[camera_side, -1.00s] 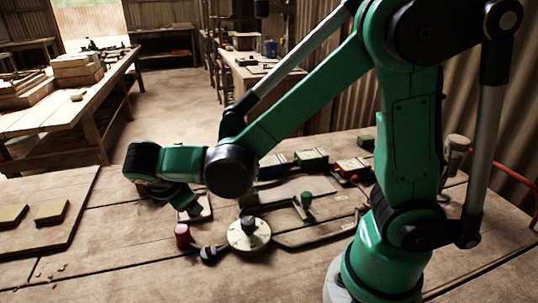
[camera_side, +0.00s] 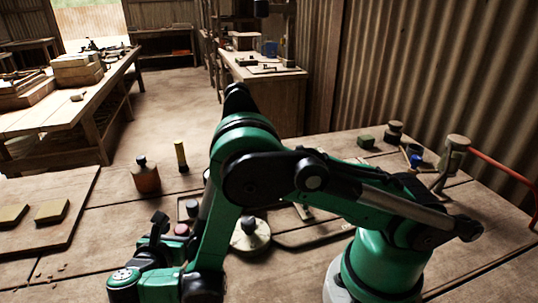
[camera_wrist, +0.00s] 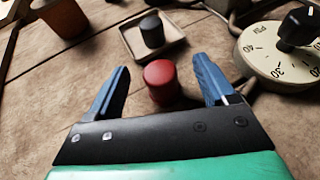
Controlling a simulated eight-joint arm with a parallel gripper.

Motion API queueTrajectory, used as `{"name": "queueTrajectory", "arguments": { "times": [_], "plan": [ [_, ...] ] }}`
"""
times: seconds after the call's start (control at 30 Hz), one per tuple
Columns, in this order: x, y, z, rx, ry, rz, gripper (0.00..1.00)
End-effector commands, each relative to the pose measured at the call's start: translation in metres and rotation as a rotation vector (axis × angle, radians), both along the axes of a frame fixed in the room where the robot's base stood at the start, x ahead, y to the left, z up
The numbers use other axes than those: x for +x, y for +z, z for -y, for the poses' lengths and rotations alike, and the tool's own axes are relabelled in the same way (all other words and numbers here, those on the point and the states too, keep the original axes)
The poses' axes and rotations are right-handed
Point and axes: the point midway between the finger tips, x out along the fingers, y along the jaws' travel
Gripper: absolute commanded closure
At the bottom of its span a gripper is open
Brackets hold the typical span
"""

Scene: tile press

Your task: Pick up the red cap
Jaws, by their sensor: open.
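The red cap (camera_wrist: 161,83) is a short upright cylinder on the wooden bench. In the wrist view it shows in the gap between the two blue fingers of my gripper (camera_wrist: 160,64), slightly nearer the right finger. The fingers are spread with bare space on both sides of the cap, and I see no contact. In the side view the red cap (camera_side: 181,229) is small and partly hidden by my gripper (camera_side: 161,228), which is low at its left. How far the fingers reach around it is unclear.
A shallow tray (camera_wrist: 128,42) with a dark knob lies just beyond the cap. A cream dial (camera_wrist: 270,58) with a black knob stands close on the right. A brown bottle (camera_side: 146,178) and a thin yellow cylinder (camera_side: 181,157) stand behind. A board (camera_side: 75,190) with tiles lies left.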

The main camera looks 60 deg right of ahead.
Motion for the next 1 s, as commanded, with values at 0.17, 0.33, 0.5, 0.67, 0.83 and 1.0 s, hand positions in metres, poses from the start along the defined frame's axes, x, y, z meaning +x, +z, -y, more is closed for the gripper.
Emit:
{"name": "queueTrajectory", "arguments": {
  "times": [0.17,0.33,0.5,0.67,0.83,1.0],
  "plan": [
    [0.0037,-0.0040,0.0093,0.000,0.000,0.001,0.23],
    [0.0039,-0.0041,0.0094,0.001,0.001,0.001,0.23],
    [0.0038,-0.0039,0.0093,0.001,0.001,0.001,0.60],
    [0.0038,-0.0039,0.0093,0.002,0.000,0.002,1.00],
    [0.0038,-0.0039,0.0092,0.002,0.000,0.002,1.00],
    [0.0039,-0.0028,0.0092,0.002,0.000,0.002,1.00]
  ]
}}
